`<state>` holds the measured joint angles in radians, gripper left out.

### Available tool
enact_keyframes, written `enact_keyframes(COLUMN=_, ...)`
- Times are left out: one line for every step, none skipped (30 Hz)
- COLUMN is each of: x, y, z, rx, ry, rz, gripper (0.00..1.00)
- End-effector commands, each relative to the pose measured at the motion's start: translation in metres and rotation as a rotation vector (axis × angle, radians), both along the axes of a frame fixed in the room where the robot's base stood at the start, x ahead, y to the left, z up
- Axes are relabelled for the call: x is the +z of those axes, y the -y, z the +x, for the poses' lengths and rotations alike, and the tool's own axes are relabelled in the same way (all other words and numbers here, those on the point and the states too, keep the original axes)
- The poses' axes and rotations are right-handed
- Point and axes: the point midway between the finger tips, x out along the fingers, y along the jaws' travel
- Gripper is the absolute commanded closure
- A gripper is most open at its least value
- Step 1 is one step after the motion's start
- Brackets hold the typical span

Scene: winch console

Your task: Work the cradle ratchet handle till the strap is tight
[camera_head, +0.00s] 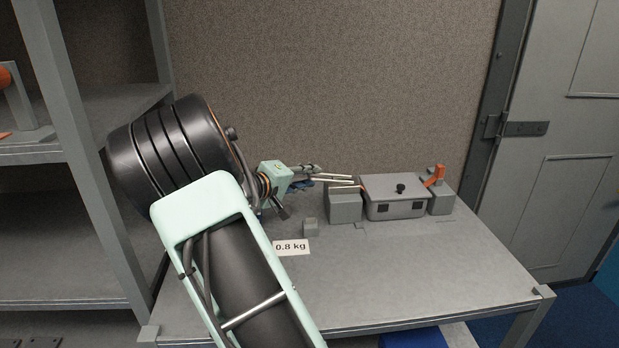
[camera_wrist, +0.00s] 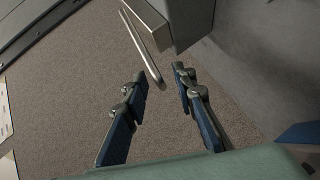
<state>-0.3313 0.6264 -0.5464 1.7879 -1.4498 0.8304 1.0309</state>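A grey box (camera_head: 395,207) with a black knob on its lid sits between two grey blocks on the bench. Bits of orange strap (camera_head: 436,175) show at its right, with a sliver at its left edge. Thin silver bars (camera_head: 338,180), which look like the ratchet handle, extend left over the left block (camera_head: 345,206). My gripper (camera_head: 312,175) is at the bars' left end. In the wrist view, my gripper (camera_wrist: 160,76) is open, and the end of a silver bar (camera_wrist: 141,45) appears between its fingertips. I cannot tell whether they touch. Strap tightness is not clear.
A shelf rack (camera_head: 85,150) stands at left, a wall behind, and a grey door (camera_head: 550,160) at right.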

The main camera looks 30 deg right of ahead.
Motion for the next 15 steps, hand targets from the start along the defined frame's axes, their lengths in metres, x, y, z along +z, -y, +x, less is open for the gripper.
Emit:
enact_keyframes(x=-0.0009, y=0.0022, z=0.0007, rx=0.0, ry=0.0, rz=0.0, gripper=0.75)
enact_keyframes(x=-0.0012, y=0.003, z=0.001, rx=0.0, ry=0.0, rz=0.0, gripper=0.75)
enact_keyframes(x=-0.0014, y=0.0036, z=0.0013, rx=0.0, ry=0.0, rz=0.0, gripper=0.75)
enact_keyframes(x=-0.0014, y=0.0039, z=0.0014, rx=0.0, ry=0.0, rz=0.001, gripper=0.75)
enact_keyframes(x=-0.0015, y=0.004, z=0.0014, rx=0.0, ry=0.0, rz=0.001, gripper=0.75)
enact_keyframes(x=-0.0015, y=0.004, z=0.0014, rx=0.0, ry=0.0, rz=0.001, gripper=0.75)
enact_keyframes(x=-0.0014, y=0.0039, z=0.0015, rx=0.001, ry=0.0, rz=0.001, gripper=0.75)
enact_keyframes(x=-0.0014, y=0.0039, z=0.0014, rx=0.0, ry=0.0, rz=0.001, gripper=0.75)
enact_keyframes(x=-0.0014, y=0.0038, z=0.0015, rx=0.0, ry=0.0, rz=0.001, gripper=0.75)
enact_keyframes(x=-0.0013, y=0.0038, z=0.0014, rx=0.0, ry=0.0, rz=0.001, gripper=0.75)
enact_keyframes(x=-0.0013, y=0.0038, z=0.0014, rx=0.0, ry=0.0, rz=0.001, gripper=0.78)
enact_keyframes(x=-0.0013, y=0.0038, z=0.0014, rx=0.0, ry=0.0, rz=0.001, gripper=0.83)
enact_keyframes(x=-0.0013, y=0.0038, z=0.0014, rx=0.0, ry=0.0, rz=0.001, gripper=0.86)
enact_keyframes(x=-0.0013, y=0.0038, z=0.0014, rx=0.0, ry=0.0, rz=0.001, gripper=0.89)
enact_keyframes(x=-0.0012, y=0.0037, z=0.0014, rx=0.0, ry=0.0, rz=0.001, gripper=0.94)
